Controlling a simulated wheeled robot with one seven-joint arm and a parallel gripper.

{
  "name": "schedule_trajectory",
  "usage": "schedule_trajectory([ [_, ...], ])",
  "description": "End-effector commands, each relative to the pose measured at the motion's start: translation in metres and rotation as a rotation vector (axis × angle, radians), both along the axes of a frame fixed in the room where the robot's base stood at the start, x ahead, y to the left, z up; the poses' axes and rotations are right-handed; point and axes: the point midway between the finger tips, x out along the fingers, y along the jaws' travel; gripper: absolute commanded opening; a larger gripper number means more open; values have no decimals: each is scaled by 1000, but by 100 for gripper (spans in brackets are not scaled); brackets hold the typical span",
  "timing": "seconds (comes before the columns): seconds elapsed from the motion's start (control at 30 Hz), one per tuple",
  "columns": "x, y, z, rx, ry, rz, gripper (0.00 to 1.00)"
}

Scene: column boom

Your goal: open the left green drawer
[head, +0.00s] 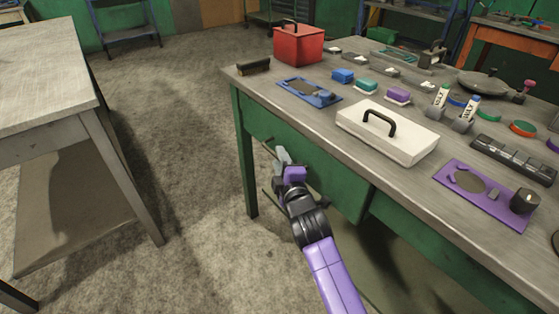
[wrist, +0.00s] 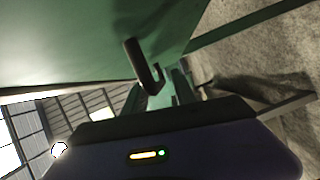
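The left green drawer (head: 337,184) is under the front edge of the workbench and looks shut, its front close to flush with the bench. Its dark bar handle (wrist: 142,62) stands out from the green front in the wrist view. My gripper (head: 281,158) is in front of the drawer's left part in the head view and hides part of it. In the wrist view my gripper's fingers (wrist: 158,95) look apart, with the near end of the handle close to the gap between them. Whether they touch the handle I cannot tell.
The workbench top (head: 316,122) holds a red box (head: 298,47), a white case (head: 386,134), a blue tray (head: 309,94) and a purple plate (head: 480,195). Another table (head: 45,70) stands at the left. The floor (head: 185,140) between them is clear.

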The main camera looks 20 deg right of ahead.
Motion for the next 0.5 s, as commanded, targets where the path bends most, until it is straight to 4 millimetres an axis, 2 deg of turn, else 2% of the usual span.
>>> schedule_trajectory([
  [0.1, 6, -1, 0, 1, -1, 0, 32],
  [0.37, 7, -1, 0, 1, 0, 0, 32],
  [0.5, 7, -1, 0, 1, 0, 0, 9],
])
